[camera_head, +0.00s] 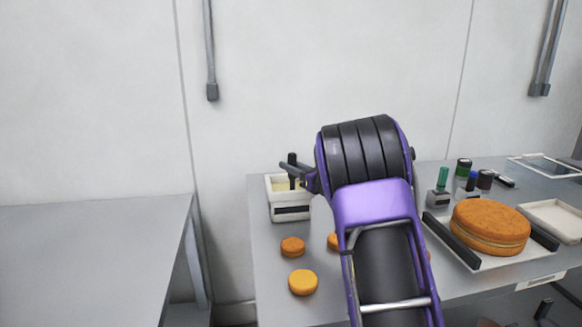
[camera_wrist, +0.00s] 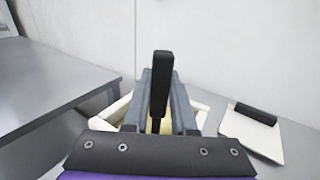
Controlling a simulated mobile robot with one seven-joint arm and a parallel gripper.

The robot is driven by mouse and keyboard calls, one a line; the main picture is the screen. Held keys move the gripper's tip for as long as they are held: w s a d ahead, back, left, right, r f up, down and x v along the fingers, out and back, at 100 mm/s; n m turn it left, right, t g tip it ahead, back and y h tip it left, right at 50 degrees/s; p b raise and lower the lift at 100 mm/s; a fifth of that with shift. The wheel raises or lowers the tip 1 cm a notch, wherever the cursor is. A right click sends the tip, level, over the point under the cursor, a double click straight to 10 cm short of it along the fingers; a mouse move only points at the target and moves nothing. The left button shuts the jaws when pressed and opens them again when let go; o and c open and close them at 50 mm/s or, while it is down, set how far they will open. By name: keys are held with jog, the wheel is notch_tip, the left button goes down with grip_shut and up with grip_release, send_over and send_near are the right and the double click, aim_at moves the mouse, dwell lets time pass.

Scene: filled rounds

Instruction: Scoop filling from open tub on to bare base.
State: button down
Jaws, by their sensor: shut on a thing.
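An open white tub (camera_head: 275,207) with a dark label stands at the table's far left corner. Pale yellow filling (camera_head: 280,185) shows in it. My gripper (camera_head: 297,172) is over the tub, shut on the black handle (camera_wrist: 160,84) of a tool, which stands upright between the grey fingers (camera_wrist: 162,95). The tool's lower end is hidden, so I cannot tell whether it touches the filling. The tub's white rim (camera_wrist: 112,114) also shows in the wrist view. Small orange rounds (camera_head: 292,247), (camera_head: 303,282) and (camera_head: 334,241) lie in front of the tub; the last is partly covered by my arm.
A large layered orange round (camera_head: 490,227) sits on a white board between black bars (camera_head: 452,243). Small bottles (camera_head: 463,168) stand behind it, and a shallow white tray (camera_head: 552,219) lies to its right. A separate grey table (camera_head: 90,260) at left is bare, across a gap.

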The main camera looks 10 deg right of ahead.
jog(key=shift+r, duration=0.15)
jog(key=shift+r+p, duration=0.95)
jog(key=shift+r, duration=3.25)
jog(key=shift+s, duration=0.1)
